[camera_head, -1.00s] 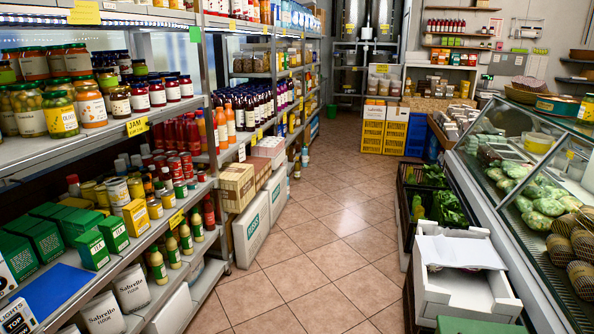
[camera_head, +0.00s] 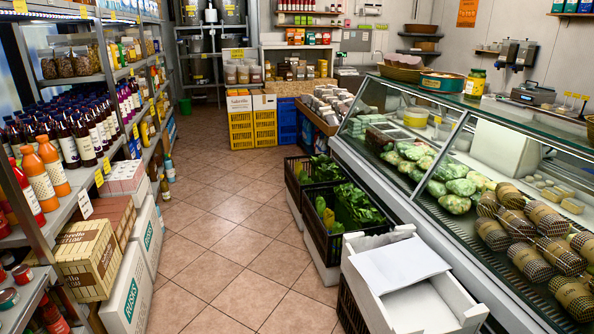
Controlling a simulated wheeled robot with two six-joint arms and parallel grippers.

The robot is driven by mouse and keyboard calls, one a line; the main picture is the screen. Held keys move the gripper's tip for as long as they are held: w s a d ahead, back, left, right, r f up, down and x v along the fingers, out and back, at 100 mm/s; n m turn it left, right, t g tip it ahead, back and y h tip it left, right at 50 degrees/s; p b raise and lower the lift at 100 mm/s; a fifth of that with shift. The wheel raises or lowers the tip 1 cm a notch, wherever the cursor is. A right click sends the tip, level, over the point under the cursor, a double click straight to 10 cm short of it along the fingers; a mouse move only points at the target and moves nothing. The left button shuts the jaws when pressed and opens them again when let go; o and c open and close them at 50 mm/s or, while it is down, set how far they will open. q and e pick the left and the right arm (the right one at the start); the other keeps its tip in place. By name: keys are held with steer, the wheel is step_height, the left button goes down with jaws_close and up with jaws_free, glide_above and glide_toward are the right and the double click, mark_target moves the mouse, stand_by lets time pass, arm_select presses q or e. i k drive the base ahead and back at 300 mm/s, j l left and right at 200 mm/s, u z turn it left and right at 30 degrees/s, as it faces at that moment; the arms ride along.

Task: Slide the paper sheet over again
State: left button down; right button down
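A white paper sheet (camera_head: 399,264) lies at the back part of an open white carton (camera_head: 436,306) in the head view. The carton stands low at the bottom middle-right, beside the glass counter. The sheet covers part of the carton's opening. The front of the carton's inside shows open and white, and I see no goods in it. Neither of my grippers shows in this view.
Black crates of green vegetables (camera_head: 343,214) stand behind the carton. The glass deli counter (camera_head: 441,161) runs along the right. Shelves and a stack of boxes (camera_head: 131,289) line the left. The tiled aisle (camera_head: 222,230) between is clear.

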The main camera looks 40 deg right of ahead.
mark_target(390, 269)
steer(key=i+l+z, duration=0.1)
steer(key=i+z, duration=0.7)
steer(key=i+j+z, duration=0.2)
steer(key=i+z, duration=0.15)
steer(key=i+j+z, duration=0.25)
steer(key=z, duration=0.15)
steer(key=i, duration=0.1)
